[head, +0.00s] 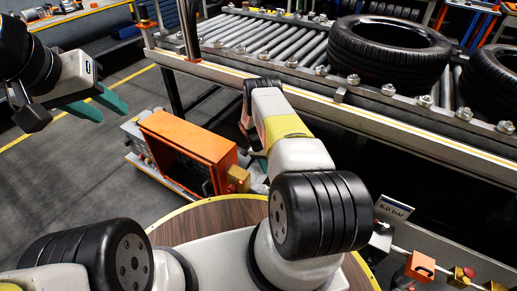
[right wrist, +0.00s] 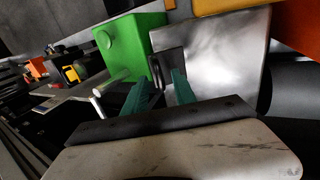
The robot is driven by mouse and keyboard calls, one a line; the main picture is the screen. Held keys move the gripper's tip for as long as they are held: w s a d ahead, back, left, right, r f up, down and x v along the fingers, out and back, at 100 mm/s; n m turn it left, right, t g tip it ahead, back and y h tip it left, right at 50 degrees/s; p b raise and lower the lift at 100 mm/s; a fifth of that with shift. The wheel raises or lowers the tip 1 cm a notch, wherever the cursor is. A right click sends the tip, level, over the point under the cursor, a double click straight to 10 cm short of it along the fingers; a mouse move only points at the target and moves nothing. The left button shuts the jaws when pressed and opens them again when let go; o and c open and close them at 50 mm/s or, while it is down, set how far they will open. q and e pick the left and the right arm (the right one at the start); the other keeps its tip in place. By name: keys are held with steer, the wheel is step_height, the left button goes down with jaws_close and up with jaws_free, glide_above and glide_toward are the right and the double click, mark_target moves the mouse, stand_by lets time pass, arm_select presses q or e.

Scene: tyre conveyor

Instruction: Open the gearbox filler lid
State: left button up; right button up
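In the right wrist view a green box (right wrist: 130,45) with a round boss stands beside a shiny grey metal plate (right wrist: 225,55). A small dark piece (right wrist: 158,68) sits at the plate's left edge. I cannot tell for sure which part is the filler lid. My right gripper (right wrist: 162,82) has its two teal fingers apart, their tips close to the dark piece; whether they touch it is unclear. In the head view the right hand is mostly hidden behind its own arm. My left gripper (head: 100,103) is open and empty, above the floor at the upper left.
An orange open-fronted box (head: 187,140) stands on the floor, with a small yellow block (head: 237,180) at its right. A roller conveyor (head: 270,35) carries black tyres (head: 388,55). A pressure sign (head: 396,207) and red button (head: 468,272) stand at right.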

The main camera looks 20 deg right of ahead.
steer(key=v, duration=0.7)
steer(key=shift+r, duration=0.15)
steer(key=shift+w+a, duration=0.1)
